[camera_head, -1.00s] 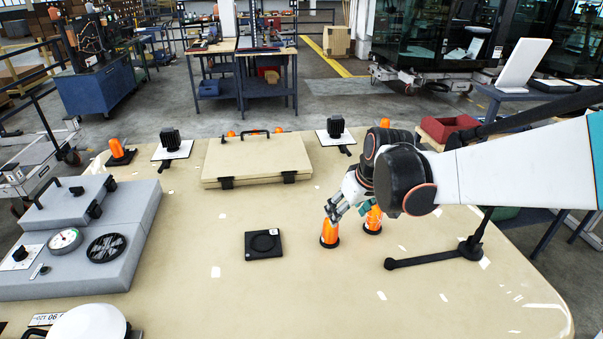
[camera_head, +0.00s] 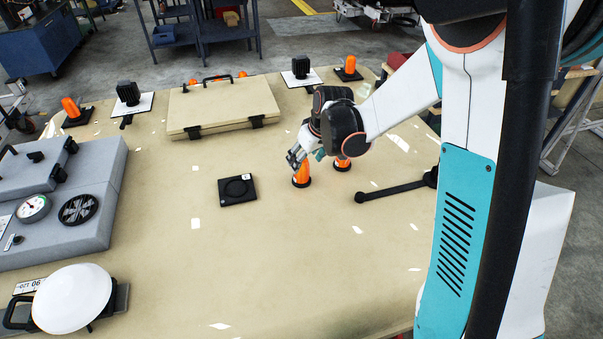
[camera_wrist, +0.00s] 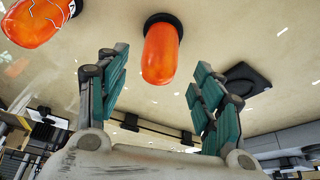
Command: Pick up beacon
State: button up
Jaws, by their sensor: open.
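An orange beacon (camera_head: 301,175) with a black base stands upright on the tan table (camera_head: 290,260). A second orange beacon (camera_head: 342,163) stands just to its right, partly hidden by my arm. My gripper (camera_head: 296,157) is at the top of the left beacon. In the wrist view my gripper (camera_wrist: 155,90) is open, with teal-padded fingers apart. One beacon (camera_wrist: 162,52) shows between and beyond the fingertips, not gripped. The other beacon (camera_wrist: 38,20) is at the upper left, outside the fingers.
A flat black square base (camera_head: 237,190) lies left of the beacons. A black rod (camera_head: 395,186) lies to their right. A tan case (camera_head: 222,105) stands behind. More orange beacons stand at the back left (camera_head: 72,110) and back right (camera_head: 348,69). The front middle of the table is clear.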

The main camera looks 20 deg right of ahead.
aim_at(302, 170)
jog(key=b+x, duration=0.1)
jog(key=x, duration=0.4)
jog(key=shift+w, duration=0.2)
jog(key=c, duration=1.2)
